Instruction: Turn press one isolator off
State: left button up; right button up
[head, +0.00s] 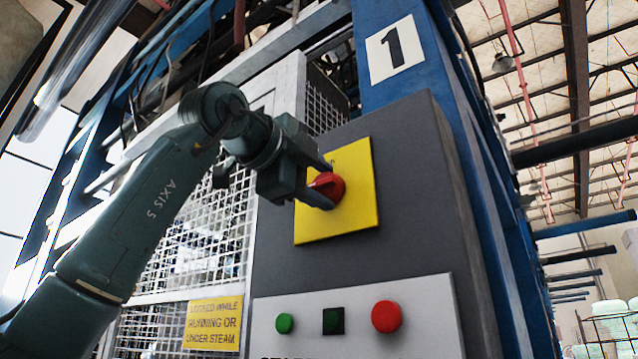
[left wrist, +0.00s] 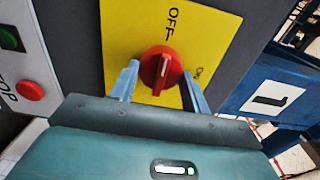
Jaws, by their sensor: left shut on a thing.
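The press one isolator is a red rotary knob (head: 331,186) on a yellow plate (head: 352,222), fixed to a dark grey panel. It also shows in the left wrist view as a red knob (left wrist: 161,71) with a raised bar. The bar's pale mark points to the top of that view, roughly toward the word OFF; ON is printed to the right. My left gripper (head: 326,187) is shut on the knob, one finger on each side of it, as the left wrist view also shows. The OFF label is hidden by the gripper in the head view. My right gripper is not in view.
Below, a pale control plate (head: 425,315) carries a green button (head: 285,323), a dark square lamp (head: 333,321) and a red button (head: 387,316). A mesh guard (head: 212,225) with a yellow sign (head: 213,323) stands left. A blue post bears a number 1 sign (head: 394,49).

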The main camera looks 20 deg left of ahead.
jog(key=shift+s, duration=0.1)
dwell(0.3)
pick_arm(q)
jog(key=o, duration=1)
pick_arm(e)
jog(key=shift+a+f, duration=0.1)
pick_arm(q)
jog(key=shift+s+a, duration=0.15)
jog(key=shift+s, duration=0.1)
jog(key=b+v, duration=0.2)
jog(key=v, duration=1)
jog(key=shift+s+a, duration=0.1)
jog(key=shift+s, duration=0.2)
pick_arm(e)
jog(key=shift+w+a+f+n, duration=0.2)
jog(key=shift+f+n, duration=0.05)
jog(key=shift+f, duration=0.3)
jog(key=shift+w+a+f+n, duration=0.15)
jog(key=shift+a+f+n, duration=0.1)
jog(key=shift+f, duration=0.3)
